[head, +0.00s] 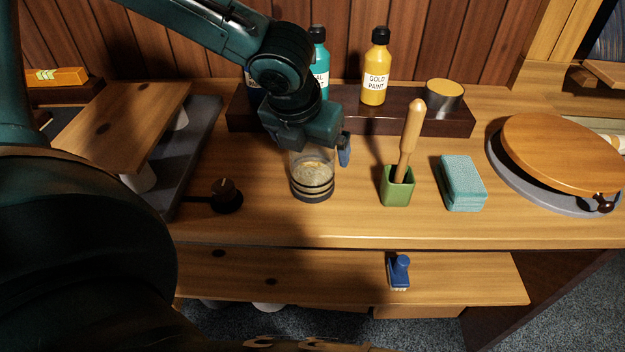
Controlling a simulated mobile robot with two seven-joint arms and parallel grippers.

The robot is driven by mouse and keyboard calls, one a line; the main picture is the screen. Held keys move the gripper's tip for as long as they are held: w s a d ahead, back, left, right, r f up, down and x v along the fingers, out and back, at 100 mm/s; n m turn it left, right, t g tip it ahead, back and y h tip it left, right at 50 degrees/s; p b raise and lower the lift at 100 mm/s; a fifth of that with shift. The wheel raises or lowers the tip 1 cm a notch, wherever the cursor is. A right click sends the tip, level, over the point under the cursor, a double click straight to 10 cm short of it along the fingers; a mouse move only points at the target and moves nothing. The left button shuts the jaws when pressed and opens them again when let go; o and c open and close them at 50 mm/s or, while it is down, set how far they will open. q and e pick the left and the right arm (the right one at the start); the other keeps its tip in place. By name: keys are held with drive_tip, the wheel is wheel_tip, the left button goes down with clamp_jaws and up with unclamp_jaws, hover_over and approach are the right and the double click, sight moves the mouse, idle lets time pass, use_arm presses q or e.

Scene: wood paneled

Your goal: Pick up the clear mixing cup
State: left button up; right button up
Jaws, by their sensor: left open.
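The clear mixing cup (312,181) stands upright on the wooden bench, with dark bands around it and a pale content showing inside. My left gripper (318,152) is open, pointing down right over the cup from behind. One blue-tipped finger shows at the cup's upper right; the other finger is hidden. The gripper body covers part of the cup's rim, and I cannot tell whether the fingers touch it. My right gripper is not in view.
A green holder (397,186) with a wooden-handled tool and a teal sponge block (461,183) stand to the right. Behind is a dark riser (424,119) with a gold paint bottle (375,72). A dark knob (226,195) is left. A blue brush (399,271) lies on the lower shelf.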

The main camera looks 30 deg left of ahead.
sight(314, 158)
use_arm(q)
drive_tip(key=b+x, duration=0.1)
drive_tip(key=x, duration=0.3)
drive_tip(key=shift+f, duration=0.2)
drive_tip(key=shift+c, duration=0.4)
drive_tip(key=c, duration=1.1)
